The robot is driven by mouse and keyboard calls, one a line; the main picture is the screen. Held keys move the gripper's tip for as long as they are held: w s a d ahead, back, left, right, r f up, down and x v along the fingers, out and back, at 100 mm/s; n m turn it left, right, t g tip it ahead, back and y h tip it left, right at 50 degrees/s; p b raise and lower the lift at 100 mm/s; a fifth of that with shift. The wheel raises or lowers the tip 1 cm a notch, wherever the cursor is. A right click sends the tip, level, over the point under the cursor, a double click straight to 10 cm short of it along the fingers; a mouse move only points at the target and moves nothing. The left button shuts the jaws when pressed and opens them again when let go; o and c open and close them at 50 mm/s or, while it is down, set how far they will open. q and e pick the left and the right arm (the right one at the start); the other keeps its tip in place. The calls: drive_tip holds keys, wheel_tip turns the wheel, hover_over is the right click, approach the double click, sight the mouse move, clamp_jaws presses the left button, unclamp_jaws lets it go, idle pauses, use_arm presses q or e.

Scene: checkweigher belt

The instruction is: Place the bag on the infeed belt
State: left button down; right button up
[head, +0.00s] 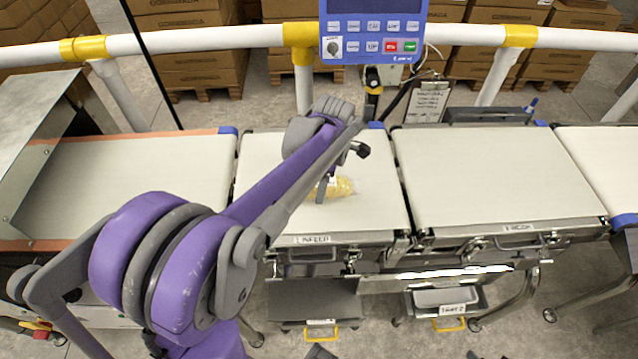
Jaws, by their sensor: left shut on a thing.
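The bag (342,187) is small, clear and filled with something yellow. My left gripper (328,187) reaches down from the arm and is shut on the bag. The arm and gripper hide the bag's left part. The bag looks at or very near the belt surface; I cannot tell whether it touches.
An empty weighing belt (490,180) lies to the right of the infeed belt, and another belt (130,185) to the left. A blue control panel (372,30) and a white rail (220,38) stand behind. A clipboard (428,100) is behind the belts. Trays (445,298) hang below.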

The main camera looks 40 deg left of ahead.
use_arm(q)
drive_tip(key=shift+f, duration=0.15)
unclamp_jaws()
drive_tip(key=shift+r, duration=0.25)
wheel_tip(320, 180, up, 12)
drive_tip(key=d+p, duration=0.1)
drive_tip(key=s+d+f+m+t, duration=0.2)
drive_tip(key=s+d+f+m, duration=0.2)
drive_tip(key=m, duration=0.4)
drive_tip(key=s+d+f+m+t, duration=0.2)
drive_tip(key=s+d+f+m, duration=0.2)
drive_tip(key=m, duration=0.5)
drive_tip(key=s+d+f+m+t+h, duration=0.1)
drive_tip(key=s+d+f+m, duration=0.3)
drive_tip(key=m, duration=0.5)
drive_tip(key=shift+s+d+f+t, duration=0.2)
drive_tip(key=shift+s+d+t, duration=0.1)
drive_tip(key=shift+s+t, duration=0.35)
